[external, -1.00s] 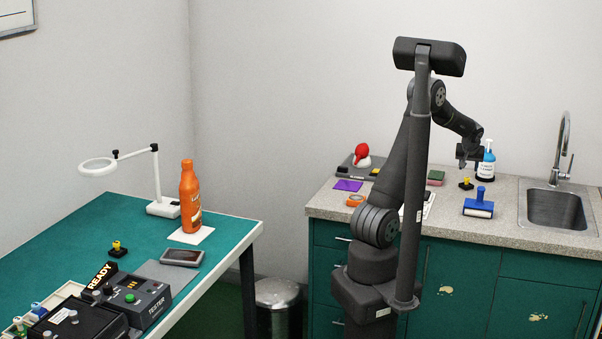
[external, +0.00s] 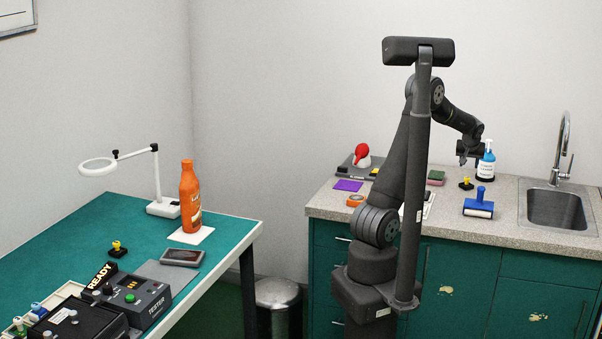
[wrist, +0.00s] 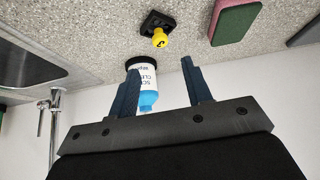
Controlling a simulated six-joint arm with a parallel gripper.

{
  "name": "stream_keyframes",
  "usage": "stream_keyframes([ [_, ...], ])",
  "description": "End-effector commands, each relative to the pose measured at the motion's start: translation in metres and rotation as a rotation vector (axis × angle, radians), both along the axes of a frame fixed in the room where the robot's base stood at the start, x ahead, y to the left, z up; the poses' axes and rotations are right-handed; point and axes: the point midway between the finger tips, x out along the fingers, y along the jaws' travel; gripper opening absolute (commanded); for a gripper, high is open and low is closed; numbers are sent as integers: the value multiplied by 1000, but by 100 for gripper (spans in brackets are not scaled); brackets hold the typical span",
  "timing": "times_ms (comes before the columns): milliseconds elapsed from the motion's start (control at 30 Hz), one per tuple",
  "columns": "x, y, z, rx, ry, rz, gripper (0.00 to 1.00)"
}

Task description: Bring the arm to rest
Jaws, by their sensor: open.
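My gripper (external: 466,157) is raised above the grey speckled counter (external: 520,238) at the right, just left of the blue pump bottle (external: 487,165). In the wrist view my gripper (wrist: 158,82) shows two dark fingers spread apart with nothing held. The blue and white bottle (wrist: 149,98) appears beyond and partly behind the left finger. I cannot tell how far it stands from the fingers.
An orange bottle (external: 190,197) and a tester (external: 137,299) are on the teal table (external: 65,235).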

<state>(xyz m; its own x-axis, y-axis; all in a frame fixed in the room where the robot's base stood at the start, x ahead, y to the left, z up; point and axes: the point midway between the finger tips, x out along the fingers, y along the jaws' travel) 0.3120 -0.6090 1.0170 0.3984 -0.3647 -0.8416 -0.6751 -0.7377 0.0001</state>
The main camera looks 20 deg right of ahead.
Motion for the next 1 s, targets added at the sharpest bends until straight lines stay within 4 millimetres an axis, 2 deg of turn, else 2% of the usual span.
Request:
stream_keyframes([
  [100, 9, -8, -20, 3, 1, 1, 45],
  [567, 40, -36, -87, 3, 2, 1, 45],
  [700, 39, -36, -65, -4, -2, 1, 45],
  [1000, 39, -36, -53, 0, 0, 1, 45],
])
